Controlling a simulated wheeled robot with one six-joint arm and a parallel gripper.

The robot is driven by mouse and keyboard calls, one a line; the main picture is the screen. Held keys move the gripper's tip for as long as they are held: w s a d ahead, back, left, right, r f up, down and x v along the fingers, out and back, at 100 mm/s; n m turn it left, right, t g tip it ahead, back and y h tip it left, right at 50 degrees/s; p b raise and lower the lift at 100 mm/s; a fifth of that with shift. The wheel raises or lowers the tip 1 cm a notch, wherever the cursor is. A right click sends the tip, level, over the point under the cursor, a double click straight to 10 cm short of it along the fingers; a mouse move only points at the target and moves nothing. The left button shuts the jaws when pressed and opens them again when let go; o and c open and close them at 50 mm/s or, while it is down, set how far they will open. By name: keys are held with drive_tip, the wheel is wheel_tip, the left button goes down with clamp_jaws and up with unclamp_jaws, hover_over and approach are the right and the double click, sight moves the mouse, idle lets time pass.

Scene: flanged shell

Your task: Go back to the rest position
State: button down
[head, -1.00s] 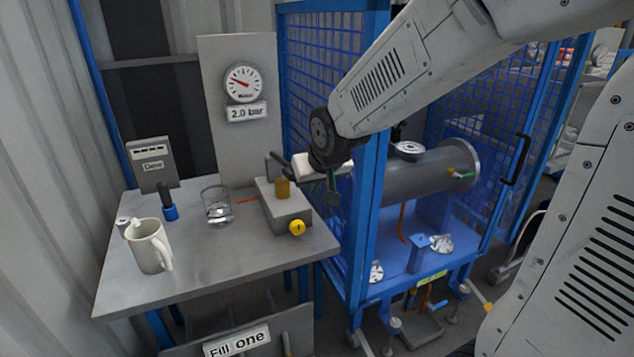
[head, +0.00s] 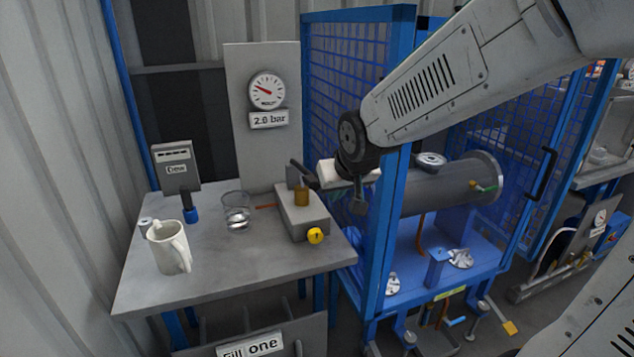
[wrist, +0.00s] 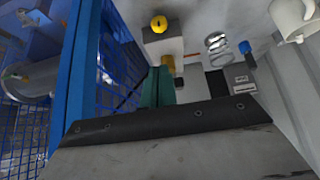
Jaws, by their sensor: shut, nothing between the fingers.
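My gripper shows in the wrist view (wrist: 158,72) as two dark green fingers close together, shut and empty. In the head view my arm comes in from the upper right. Its dark wrist joint stands in front of the blue cage's left side, and the gripper is mostly hidden there. The grey pump block (head: 302,215), with a brass cylinder and a yellow knob (head: 315,236), sits on the bench just left of the wrist. In the wrist view the pump block (wrist: 158,47) lies beyond the fingers. I cannot tell the gap between them.
The grey bench (head: 235,265) holds a white mug (head: 168,247), a glass (head: 236,213) and a blue-tipped post (head: 190,214). A gauge (head: 266,90) is on the panel behind. The blue mesh cage (head: 398,220) with a grey flanged shell (head: 450,183) stands close to the right.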

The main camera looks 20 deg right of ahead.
drive_tip(key=s+r+g, duration=0.2)
drive_tip(key=s, duration=1.1)
drive_tip(key=s+a+r+g, duration=0.1)
drive_tip(key=s+g, duration=0.2)
drive_tip(key=s, duration=1)
drive_tip(key=shift+s+r+n+g, duration=0.15)
drive_tip(key=shift+r+n+g, duration=0.15)
drive_tip(key=shift+r, duration=0.05)
